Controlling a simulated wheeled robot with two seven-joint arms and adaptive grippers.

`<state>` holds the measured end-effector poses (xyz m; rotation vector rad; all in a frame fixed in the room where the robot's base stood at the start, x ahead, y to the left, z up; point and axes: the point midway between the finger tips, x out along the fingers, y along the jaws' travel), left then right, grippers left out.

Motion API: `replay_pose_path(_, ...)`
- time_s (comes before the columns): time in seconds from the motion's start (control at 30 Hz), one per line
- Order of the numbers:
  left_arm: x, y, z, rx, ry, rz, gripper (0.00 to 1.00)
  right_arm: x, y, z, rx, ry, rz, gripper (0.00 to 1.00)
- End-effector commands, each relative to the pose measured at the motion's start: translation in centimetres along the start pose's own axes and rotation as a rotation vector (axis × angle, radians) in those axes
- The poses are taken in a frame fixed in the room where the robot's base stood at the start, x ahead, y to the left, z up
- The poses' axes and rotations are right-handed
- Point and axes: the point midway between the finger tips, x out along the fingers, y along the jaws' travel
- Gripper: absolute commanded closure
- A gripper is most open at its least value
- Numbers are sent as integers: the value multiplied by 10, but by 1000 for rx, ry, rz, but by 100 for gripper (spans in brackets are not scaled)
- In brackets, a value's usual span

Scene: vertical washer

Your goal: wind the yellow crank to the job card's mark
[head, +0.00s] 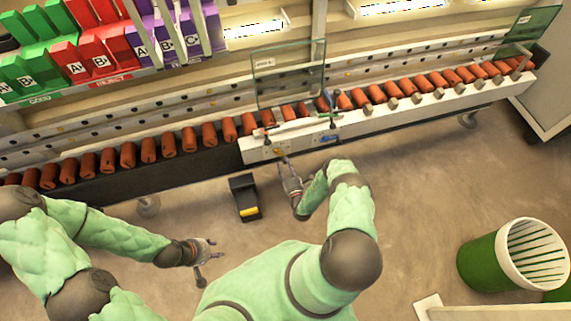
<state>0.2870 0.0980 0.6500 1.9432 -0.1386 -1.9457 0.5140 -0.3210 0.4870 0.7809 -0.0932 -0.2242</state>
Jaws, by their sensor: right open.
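A small yellow part, seemingly the yellow crank (267,151), shows on the white front panel of the conveyor (256,156), but its handle and angle are too small to read. My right gripper (284,160) is open, its fingertips close to the panel just beside the yellow part. I cannot tell whether they touch it. My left gripper (217,249) is low over the floor at the lower left, fingers apart and empty, away from the conveyor. I cannot make out a job card or its mark.
Red-brown cylinders (189,139) line the conveyor. A blue handle (329,138) sits right of the yellow part, below a clear guard (288,75). A black pedal box (243,196) stands on the floor between my arms. A green bin (485,262) stands at right. Coloured bins (90,55) fill the upper left.

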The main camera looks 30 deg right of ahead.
Motion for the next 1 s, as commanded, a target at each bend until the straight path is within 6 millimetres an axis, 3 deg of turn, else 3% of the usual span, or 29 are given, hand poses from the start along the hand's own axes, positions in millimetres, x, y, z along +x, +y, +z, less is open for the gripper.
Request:
replay_pose_path(0.2, 3, -1, 0, 0, 0, 0, 60, 15, 0, 0, 1, 1, 0, 52)
replay_pose_path(0.47, 3, -1, 0, 0, 0, 0, 60, 16, 0, 0, 1, 1, 0, 52)
replay_pose_path(0.5, 3, -1, 0, 0, 0, 0, 60, 16, 0, 0, 1, 1, 0, 55)
replay_pose_path(0.67, 3, -1, 0, 0, 0, 0, 60, 16, 0, 0, 1, 1, 0, 100)
replay_pose_path(1.0, 3, -1, 0, 0, 0, 0, 60, 16, 0, 0, -1, 1, -1, 100)
